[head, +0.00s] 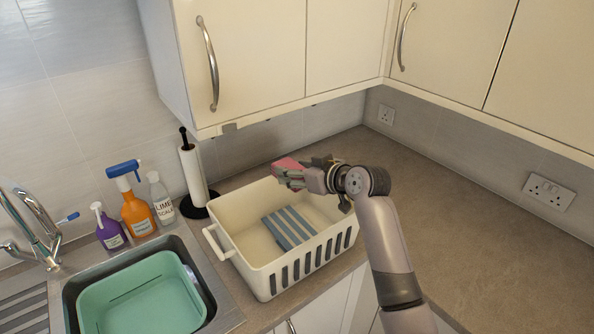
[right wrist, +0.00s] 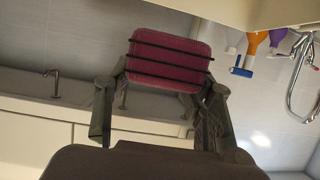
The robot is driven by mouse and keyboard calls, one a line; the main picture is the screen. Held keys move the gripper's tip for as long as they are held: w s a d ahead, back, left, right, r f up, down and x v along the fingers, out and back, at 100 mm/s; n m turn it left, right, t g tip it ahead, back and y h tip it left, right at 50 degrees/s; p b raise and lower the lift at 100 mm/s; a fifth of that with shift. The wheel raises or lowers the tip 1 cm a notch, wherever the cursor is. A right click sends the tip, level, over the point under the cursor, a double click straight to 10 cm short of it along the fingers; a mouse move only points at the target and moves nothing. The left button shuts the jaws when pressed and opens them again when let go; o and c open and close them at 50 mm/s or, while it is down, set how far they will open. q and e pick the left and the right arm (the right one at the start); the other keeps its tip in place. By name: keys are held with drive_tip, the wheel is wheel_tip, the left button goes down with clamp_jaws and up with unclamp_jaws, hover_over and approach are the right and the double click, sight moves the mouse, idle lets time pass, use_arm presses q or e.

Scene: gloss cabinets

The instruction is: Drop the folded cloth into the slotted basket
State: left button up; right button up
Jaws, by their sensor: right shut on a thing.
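A red folded cloth with dark stripes (head: 288,163) is held by my right gripper (head: 291,178), above the back part of the slotted basket. The cloth also shows in the right wrist view (right wrist: 168,60), between the two fingers of my right gripper (right wrist: 165,88), which is shut on it. The cream slotted basket (head: 265,268) stands on the counter with its top open and slots along its front. A blue-grey striped folded cloth (head: 289,227) lies inside it. My left gripper is not in view.
A paper towel holder (head: 194,173), a purple bottle (head: 111,231), an orange spray bottle (head: 136,210) and a clear bottle (head: 160,198) stand left of the basket. A sink with a green tub (head: 140,295) is at lower left. Wall cabinets (head: 250,60) hang above. The right counter (head: 480,230) is clear.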

drive_tip(key=f+b, duration=0.1)
drive_tip(key=f, duration=0.2)
drive_tip(key=shift+w+d+b, duration=0.1)
drive_tip(key=shift+d+b, duration=0.1)
drive_tip(key=shift+b, duration=0.15)
drive_tip(key=shift+f+b, duration=0.4)
drive_tip(key=shift+f, duration=0.05)
drive_tip(key=o, duration=1.1)
drive_tip(key=shift+o, duration=0.2)
